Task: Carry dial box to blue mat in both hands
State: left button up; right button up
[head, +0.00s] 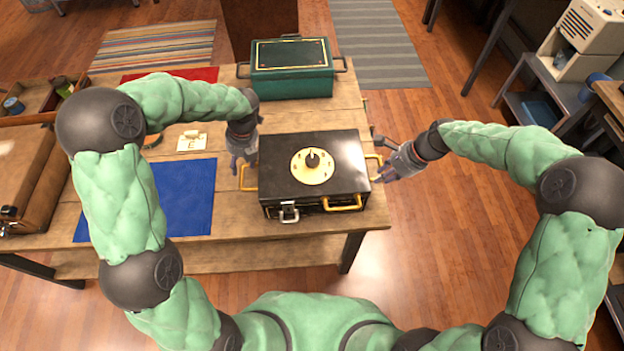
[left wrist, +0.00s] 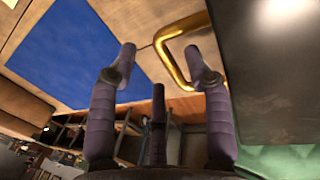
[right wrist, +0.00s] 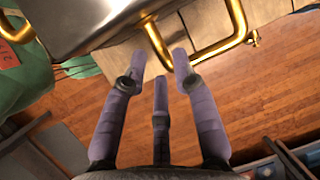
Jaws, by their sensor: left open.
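The dial box (head: 283,176) is a black case with a round cream dial (head: 312,166) on its lid and brass handles on its sides. It rests on the wooden table near the front right edge. The blue mat (head: 182,195) lies flat left of it; it also shows in the left wrist view (left wrist: 75,45). My left gripper (left wrist: 158,58) is open, with its fingers around the outer bar of the left brass handle (left wrist: 165,62). My right gripper (right wrist: 158,62) is at the right brass handle (right wrist: 212,51), which passes between its fingertips; firm contact is unclear.
A green box (head: 291,75) stands behind the dial box. A wooden case (head: 22,170) sits at the table's left, beside the mat. The visible mat surface is clear.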

aim_at(241, 169)
pick_arm(q)
jog(key=shift+x, duration=2.35)
pick_arm(e)
jog(key=shift+x, duration=2.35)
pick_arm(q)
jog(key=c, duration=0.5)
pick_arm(e)
jog(key=c, duration=0.5)
pick_arm(q)
grip_shut()
pick_arm(e)
grip_shut()
pick_arm(q)
jog(key=shift+r, duration=0.1)
pick_arm(e)
jog(key=shift+r, duration=0.1)
